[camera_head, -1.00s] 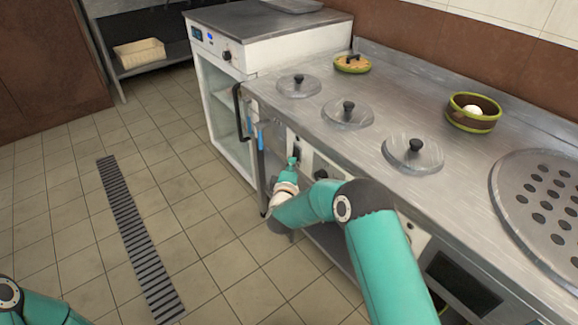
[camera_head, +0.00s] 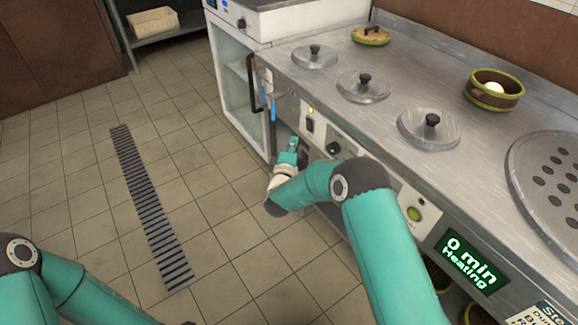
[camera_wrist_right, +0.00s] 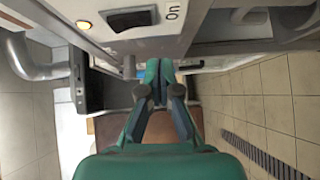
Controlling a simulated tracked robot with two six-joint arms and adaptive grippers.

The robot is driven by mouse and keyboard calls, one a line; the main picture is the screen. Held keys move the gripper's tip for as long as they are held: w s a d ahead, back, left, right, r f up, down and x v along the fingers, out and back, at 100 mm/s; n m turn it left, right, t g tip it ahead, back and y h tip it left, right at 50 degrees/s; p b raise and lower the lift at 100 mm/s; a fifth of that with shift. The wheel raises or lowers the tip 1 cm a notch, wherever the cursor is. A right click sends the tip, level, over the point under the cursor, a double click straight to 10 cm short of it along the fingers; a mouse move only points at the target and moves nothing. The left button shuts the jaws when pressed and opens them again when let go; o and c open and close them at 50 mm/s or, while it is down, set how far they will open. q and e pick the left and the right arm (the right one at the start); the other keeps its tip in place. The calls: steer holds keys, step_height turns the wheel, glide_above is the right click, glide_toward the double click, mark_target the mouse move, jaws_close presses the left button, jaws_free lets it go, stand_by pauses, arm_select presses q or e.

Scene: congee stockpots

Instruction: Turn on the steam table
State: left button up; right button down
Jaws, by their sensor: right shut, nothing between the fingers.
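The steam table (camera_head: 478,146) is the long steel counter on the right. Its front panel has a dark rocker switch (camera_head: 311,125) with a lit amber lamp (camera_head: 311,110) above it. In the right wrist view the switch (camera_wrist_right: 131,18) is near the top, between the glowing lamp (camera_wrist_right: 84,25) and an "On" label (camera_wrist_right: 173,12). A lit green display (camera_head: 468,264) reads "0 min Heating". My right gripper (camera_head: 291,146) is shut and empty, a little below the switch and apart from it; its fingertips (camera_wrist_right: 160,68) meet in the wrist view. My left gripper is out of frame.
A black knob (camera_head: 334,147) and a green round button (camera_head: 414,214) sit on the panel. Blue-handled utensils (camera_head: 272,103) hang near a black handle (camera_head: 251,85). Lids (camera_head: 364,86) and a green-rimmed bowl (camera_head: 493,90) are on top. The tiled floor (camera_head: 215,210) is open.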

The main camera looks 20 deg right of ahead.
steer(key=p+v, duration=0.1)
steer(key=v, duration=0.8)
steer(key=shift+s+f, duration=0.35)
steer(key=shift+f, duration=0.2)
steer(key=s+d+f+g, duration=0.25)
steer(key=d+f, duration=0.25)
steer(key=d, duration=0.4)
steer(key=s+a+f+m+g+y, duration=0.4)
steer(key=s+f+m+g+y, duration=0.15)
steer(key=s+f, duration=0.6)
steer(key=s+a+f+m+g+y, duration=0.1)
steer(key=s+a+m+g+y, duration=0.25)
steer(key=s, duration=0.65)
steer(key=s+a+f+m+g+y, duration=0.2)
steer(key=s+a+m+g, duration=0.25)
steer(key=s, duration=0.55)
step_height(320, 180, up, 24)
steer(key=m+p, duration=0.1)
steer(key=p, duration=2.3)
steer(key=shift+w+a+t, duration=0.15)
steer(key=shift+a+t, duration=0.15)
steer(key=shift+t, duration=0.1)
